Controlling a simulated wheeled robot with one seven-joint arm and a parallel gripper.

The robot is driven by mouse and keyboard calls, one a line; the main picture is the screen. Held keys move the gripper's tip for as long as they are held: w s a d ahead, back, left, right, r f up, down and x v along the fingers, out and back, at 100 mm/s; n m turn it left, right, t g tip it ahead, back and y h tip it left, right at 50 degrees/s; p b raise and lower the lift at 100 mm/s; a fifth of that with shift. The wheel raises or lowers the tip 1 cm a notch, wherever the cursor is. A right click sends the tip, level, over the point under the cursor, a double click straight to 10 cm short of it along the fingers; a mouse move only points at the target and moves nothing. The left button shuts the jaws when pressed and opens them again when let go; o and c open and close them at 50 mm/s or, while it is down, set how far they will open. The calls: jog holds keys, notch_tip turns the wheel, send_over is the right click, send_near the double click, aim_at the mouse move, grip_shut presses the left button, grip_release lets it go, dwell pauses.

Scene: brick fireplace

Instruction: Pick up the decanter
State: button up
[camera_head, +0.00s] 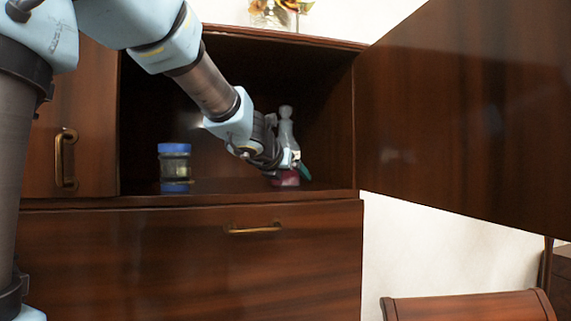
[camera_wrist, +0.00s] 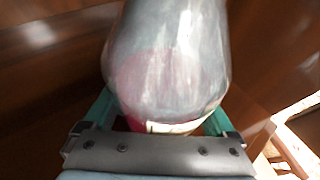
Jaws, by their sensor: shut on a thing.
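The decanter (camera_head: 287,128) stands upright inside the open cabinet at the right, a pale bottle with a rounded stopper and a reddish lower part. In the wrist view the decanter (camera_wrist: 170,65) fills the upper middle, greyish and glassy with a pink tint inside. My gripper (camera_head: 290,172) reaches into the cabinet at the decanter's lower part. In the wrist view its green fingers (camera_wrist: 160,120) lie on both sides of the decanter, shut on it. The arm hides part of the decanter's left side, and I cannot tell whether its base touches the shelf.
A jar with a blue lid and base (camera_head: 175,168) stands on the shelf (camera_head: 225,187) to the left. The cabinet door (camera_head: 465,110) is swung open at the right. A wooden chair back (camera_head: 470,307) is at the lower right. A decoration (camera_head: 282,10) sits on the cabinet top.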

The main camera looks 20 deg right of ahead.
grip_shut()
jog(key=shift+r, duration=0.2)
dwell(0.3)
